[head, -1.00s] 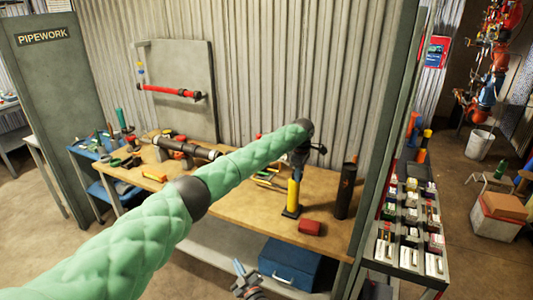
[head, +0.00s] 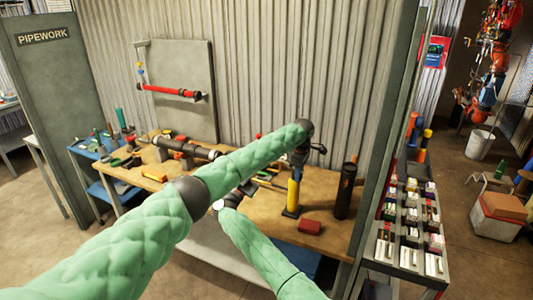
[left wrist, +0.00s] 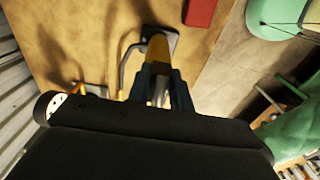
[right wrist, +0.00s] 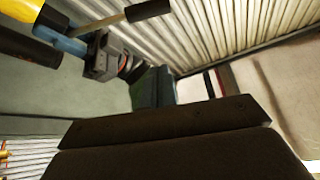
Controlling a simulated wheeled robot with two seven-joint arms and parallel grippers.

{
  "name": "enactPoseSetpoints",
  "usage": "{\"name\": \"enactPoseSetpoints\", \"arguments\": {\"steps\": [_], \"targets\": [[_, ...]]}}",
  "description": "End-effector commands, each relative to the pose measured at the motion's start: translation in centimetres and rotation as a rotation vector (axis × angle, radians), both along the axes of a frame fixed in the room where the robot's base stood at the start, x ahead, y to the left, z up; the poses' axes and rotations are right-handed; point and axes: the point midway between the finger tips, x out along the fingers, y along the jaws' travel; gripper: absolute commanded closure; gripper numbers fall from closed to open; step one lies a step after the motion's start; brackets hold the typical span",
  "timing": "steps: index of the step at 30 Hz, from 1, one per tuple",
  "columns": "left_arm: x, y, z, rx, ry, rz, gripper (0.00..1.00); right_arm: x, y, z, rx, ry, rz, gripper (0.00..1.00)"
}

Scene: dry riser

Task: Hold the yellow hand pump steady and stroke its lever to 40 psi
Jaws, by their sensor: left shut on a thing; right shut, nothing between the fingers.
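The yellow hand pump (head: 293,195) stands upright on a dark foot on the bench. Its yellow barrel also shows in the left wrist view (left wrist: 159,50). My left gripper (left wrist: 161,93) is shut on the pump near its top. A dark lever or handle (head: 318,148) sticks out to the right at the pump's top. My right gripper (right wrist: 153,88) is shut and empty; in the head view it is hidden behind my left arm. The right wrist view shows a rod with a black grip (right wrist: 148,10) beside a yellow part; I cannot tell for sure that these are the pump's. No gauge reading is legible.
The wooden bench (head: 265,222) also holds a red box (head: 310,227), a tall black cylinder (head: 346,190) and a clamped pipe (head: 185,149). A rack of small boxes (head: 408,220) stands to the right. A corrugated wall (head: 300,60) closes the back.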

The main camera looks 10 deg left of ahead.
Motion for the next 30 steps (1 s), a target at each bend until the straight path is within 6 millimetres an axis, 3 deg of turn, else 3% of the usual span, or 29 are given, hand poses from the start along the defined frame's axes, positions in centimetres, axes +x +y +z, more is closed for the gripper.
{"name": "enactPoseSetpoints", "arguments": {"steps": [14,30], "targets": [[0.0,0.1,-0.2,0.001,0.001,0.001,1.0,0.9,-0.6,0.6,-0.002,-0.001,0.0,1.0],[0.0,0.1,-0.2,0.001,0.001,0.001,1.0,7.9,-4.6,4.9,-0.002,-0.001,0.0,1.0]]}}
